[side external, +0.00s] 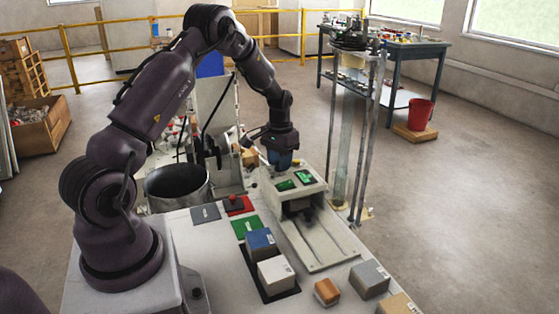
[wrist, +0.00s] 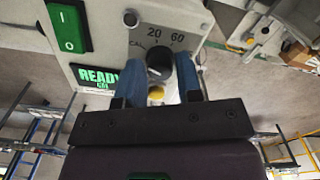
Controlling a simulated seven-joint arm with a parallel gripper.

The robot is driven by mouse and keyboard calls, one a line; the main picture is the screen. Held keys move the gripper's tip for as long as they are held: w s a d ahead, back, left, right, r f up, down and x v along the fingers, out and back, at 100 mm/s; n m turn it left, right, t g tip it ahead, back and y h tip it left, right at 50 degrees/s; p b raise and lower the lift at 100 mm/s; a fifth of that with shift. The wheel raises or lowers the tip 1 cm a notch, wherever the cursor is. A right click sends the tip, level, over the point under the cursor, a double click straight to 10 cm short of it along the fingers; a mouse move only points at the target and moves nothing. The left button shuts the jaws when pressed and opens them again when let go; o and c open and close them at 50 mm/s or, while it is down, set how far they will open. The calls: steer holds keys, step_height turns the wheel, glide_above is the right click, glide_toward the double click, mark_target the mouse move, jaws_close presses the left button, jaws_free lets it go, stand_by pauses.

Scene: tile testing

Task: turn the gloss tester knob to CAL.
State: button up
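The gloss tester (side external: 297,190) is a pale box at the far end of the bench. The wrist view shows its face (wrist: 104,22) with a dial marked CAL, 20 and 60. The dark knob (wrist: 160,64) is below these marks, between the blue fingers of my gripper (wrist: 162,74). I cannot tell whether both fingers touch the knob. Its pointer setting is unclear, partly hidden by the fingers. A green-lit display (wrist: 97,77) reads READY with a smaller line below. In the side view my gripper (side external: 283,162) is at the tester's back edge, and the knob is hidden.
A green rocker switch (wrist: 69,27) is beside the dial. A yellow round part (wrist: 156,92) shows between the fingers. A blue-topped block (side external: 261,243), a white block (side external: 275,272) and a brown block (side external: 327,291) stand on the near bench. A metal pot (side external: 178,188) is left of the tester.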

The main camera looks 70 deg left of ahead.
steer(key=o, duration=0.3)
step_height(320, 180, up, 13)
stand_by(0.5)
